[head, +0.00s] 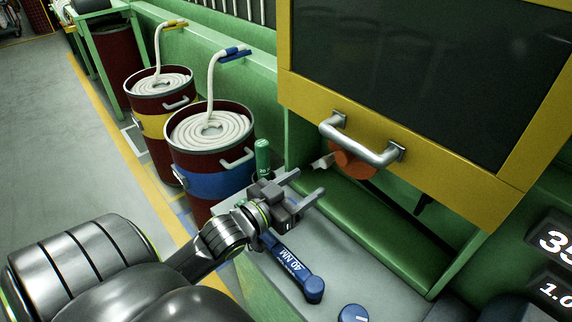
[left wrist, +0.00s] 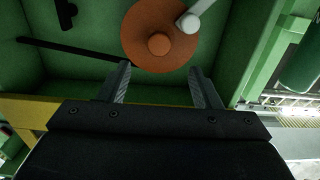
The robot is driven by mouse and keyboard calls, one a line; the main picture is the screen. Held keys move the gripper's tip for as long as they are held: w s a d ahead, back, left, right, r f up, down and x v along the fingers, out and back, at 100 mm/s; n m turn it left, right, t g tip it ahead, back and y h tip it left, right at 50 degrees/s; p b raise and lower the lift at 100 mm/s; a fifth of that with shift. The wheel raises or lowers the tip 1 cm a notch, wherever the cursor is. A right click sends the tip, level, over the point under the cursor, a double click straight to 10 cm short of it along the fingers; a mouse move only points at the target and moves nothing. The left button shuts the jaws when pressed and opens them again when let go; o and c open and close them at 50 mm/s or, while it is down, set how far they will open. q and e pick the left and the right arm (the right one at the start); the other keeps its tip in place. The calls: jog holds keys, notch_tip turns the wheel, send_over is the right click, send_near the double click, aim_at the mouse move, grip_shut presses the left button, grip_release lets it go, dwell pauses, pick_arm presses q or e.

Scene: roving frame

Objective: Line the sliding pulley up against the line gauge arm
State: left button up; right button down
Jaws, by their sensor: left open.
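An orange disc, apparently the sliding pulley (head: 356,168), sits inside the green machine below the yellow guard. The guard's handle partly covers it in the head view. In the left wrist view the pulley (left wrist: 140,42) shows a raised round hub. A pale grey arm with a rounded end (left wrist: 188,21) overlaps its upper right edge. A thin black bar (left wrist: 65,48) runs in from the left. I cannot tell for sure which is the line gauge arm. My left gripper (head: 311,181) is open and empty, short of the pulley, its fingers (left wrist: 160,70) pointing towards it.
The yellow guard (head: 480,192) with its silver handle (head: 365,140) overhangs the opening. A blue lever marked 40 NM (head: 290,268) and a blue knob (head: 353,313) are on the grey ledge below. A green bottle (head: 262,155) and rope-filled barrels (head: 210,150) stand to the left.

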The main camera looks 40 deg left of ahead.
pick_arm(q)
jog(key=shift+s+a+p, duration=0.15)
jog(key=shift+s, duration=0.95)
jog(key=shift+s+a+p, duration=0.1)
jog(key=shift+s+p, duration=0.05)
jog(key=shift+s, duration=0.95)
jog(key=shift+s, duration=0.1)
